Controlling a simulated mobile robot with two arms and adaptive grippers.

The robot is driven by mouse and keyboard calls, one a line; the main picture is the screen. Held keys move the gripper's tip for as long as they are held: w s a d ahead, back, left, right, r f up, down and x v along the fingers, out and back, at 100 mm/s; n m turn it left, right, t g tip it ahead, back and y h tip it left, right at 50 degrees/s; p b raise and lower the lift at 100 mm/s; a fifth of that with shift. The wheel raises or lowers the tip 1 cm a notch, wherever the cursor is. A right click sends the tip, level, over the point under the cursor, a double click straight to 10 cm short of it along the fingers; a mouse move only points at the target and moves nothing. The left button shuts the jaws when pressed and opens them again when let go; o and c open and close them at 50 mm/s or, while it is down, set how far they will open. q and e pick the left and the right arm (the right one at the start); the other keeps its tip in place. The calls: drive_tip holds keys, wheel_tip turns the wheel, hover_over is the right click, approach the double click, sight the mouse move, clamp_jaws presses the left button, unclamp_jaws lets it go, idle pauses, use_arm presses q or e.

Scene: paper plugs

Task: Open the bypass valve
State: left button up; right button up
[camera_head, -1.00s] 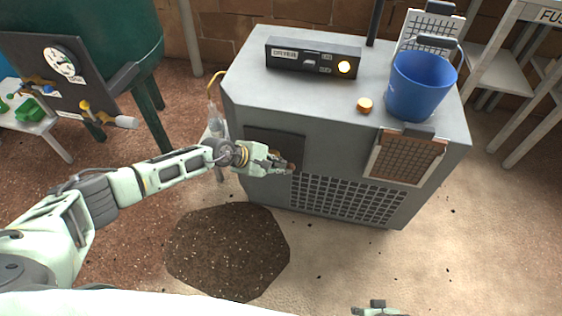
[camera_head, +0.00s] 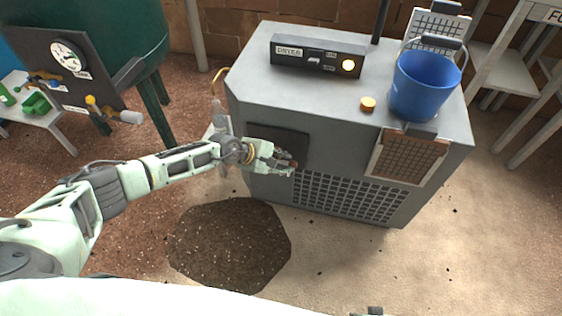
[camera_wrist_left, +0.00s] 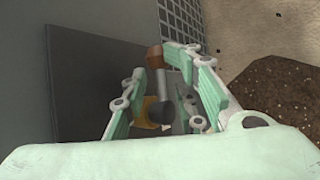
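A small valve with a brown knob (camera_wrist_left: 154,57) on a grey lever and a brass part (camera_wrist_left: 150,111) sits at the dark panel (camera_head: 290,141) on the dryer's front; I take it for the bypass valve. In the head view my left gripper (camera_head: 288,162) is in front of this panel and hides most of the valve. In the left wrist view the fingers of my left gripper (camera_wrist_left: 165,92) are spread on both sides of the lever, with visible gaps. Only a dark scrap of my right gripper (camera_head: 375,311) shows at the bottom edge.
A gauge panel (camera_head: 68,65) with yellow-handled valves stands left. A dark soil patch (camera_head: 230,245) lies in front.

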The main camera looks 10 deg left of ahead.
use_arm(q)
drive_tip(key=shift+w+d, duration=0.15)
drive_tip(key=shift+d, duration=0.25)
drive_tip(key=shift+a, duration=0.15)
drive_tip(key=shift+s+a+r, duration=0.3)
drive_tip(key=shift+a, duration=0.1)
drive_tip(key=v, duration=1.1)
drive_tip(key=shift+d, duration=0.15)
